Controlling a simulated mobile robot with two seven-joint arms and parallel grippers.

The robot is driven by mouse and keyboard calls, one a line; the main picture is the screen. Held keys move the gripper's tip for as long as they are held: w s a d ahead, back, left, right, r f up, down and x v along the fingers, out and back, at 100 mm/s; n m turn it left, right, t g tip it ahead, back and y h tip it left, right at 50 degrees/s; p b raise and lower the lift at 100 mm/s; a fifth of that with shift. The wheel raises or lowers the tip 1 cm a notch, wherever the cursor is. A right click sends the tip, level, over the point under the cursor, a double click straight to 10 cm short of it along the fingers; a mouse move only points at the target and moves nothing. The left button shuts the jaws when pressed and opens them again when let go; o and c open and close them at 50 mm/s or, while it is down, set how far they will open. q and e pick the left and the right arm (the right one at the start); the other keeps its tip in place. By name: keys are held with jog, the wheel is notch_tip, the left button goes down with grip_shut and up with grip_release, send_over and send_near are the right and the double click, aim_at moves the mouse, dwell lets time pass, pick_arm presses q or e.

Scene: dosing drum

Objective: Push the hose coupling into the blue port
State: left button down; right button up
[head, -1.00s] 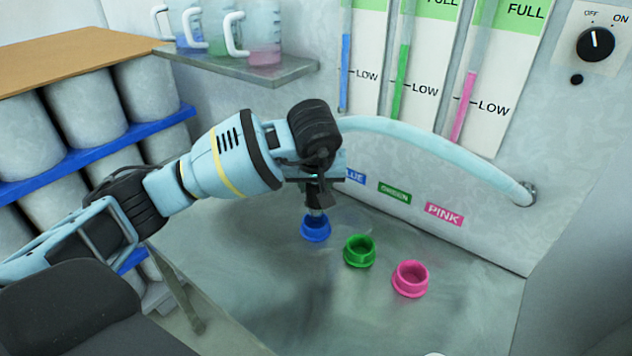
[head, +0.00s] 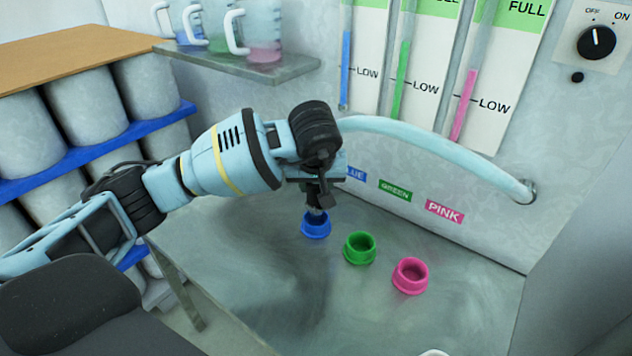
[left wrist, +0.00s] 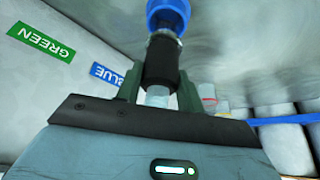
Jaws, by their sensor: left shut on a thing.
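The hose coupling (left wrist: 160,62) is a dark cylinder with a pale metal tip. My left gripper (head: 318,191) is shut on it above the blue port (head: 316,228), with the tip pointing down at the port. In the left wrist view, the fingers (left wrist: 159,88) clasp the coupling from both sides. The tip meets the rim of the blue port (left wrist: 168,13) in that view; I cannot tell how far in it sits. The pale blue hose (head: 430,140) arches from my gripper to the wall. My right gripper is not in view.
The green port (head: 360,248) and pink port (head: 410,276) stand to the right of the blue one on the metal table (head: 260,290). Behind is a wall with level gauges and a knob (head: 596,43). A shelf (head: 250,66) holds jugs; drums stand at left.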

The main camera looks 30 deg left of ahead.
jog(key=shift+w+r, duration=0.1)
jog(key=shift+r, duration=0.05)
pick_arm(q)
jog(key=shift+f, duration=0.25)
jog(key=shift+f, duration=0.35)
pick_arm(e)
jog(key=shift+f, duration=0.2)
pick_arm(q)
jog(key=shift+f, duration=0.25)
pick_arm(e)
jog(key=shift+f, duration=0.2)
pick_arm(q)
jog(key=shift+f+b, duration=0.5)
jog(key=shift+f, duration=0.35)
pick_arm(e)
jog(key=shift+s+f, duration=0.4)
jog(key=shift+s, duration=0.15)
pick_arm(q)
jog(key=c, duration=1)
grip_release()
jog(key=shift+o, duration=0.9)
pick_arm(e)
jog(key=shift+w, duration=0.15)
